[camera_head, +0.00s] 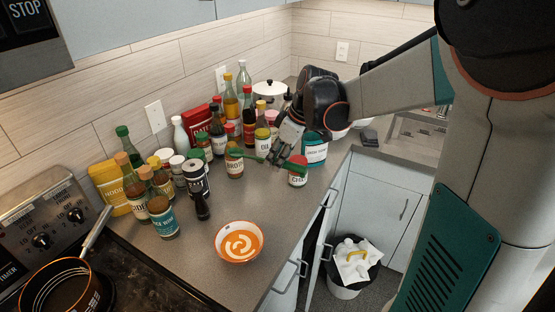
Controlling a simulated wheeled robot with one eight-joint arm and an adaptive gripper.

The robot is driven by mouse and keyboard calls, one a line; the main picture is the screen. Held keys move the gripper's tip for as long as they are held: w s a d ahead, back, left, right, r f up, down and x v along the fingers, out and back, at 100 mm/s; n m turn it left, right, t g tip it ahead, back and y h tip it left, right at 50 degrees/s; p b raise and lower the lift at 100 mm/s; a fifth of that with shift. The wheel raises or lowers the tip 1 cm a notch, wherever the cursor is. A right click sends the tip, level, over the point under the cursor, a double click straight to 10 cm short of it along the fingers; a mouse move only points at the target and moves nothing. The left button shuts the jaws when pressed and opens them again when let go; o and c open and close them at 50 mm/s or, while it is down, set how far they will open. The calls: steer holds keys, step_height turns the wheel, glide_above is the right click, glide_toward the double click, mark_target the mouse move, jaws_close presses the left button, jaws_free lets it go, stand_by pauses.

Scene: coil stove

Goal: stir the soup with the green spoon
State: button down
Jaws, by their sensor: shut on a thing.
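The soup (240,242) is orange with a pale swirl and fills a bowl (219,254) near the counter's front edge. My gripper (282,150) is above the counter, behind and to the right of the bowl, among the jars. It is shut on the green spoon (252,157), which lies roughly level, pointing left, clear of the soup. The fingers and arm hide part of the spoon's handle.
A pan (62,287) sits on the stove at left. A trash bin (345,291) stands below right.

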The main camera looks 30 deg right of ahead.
steer(key=c, duration=2)
jaws_free()
steer(key=shift+c, duration=0.2)
jaws_close()
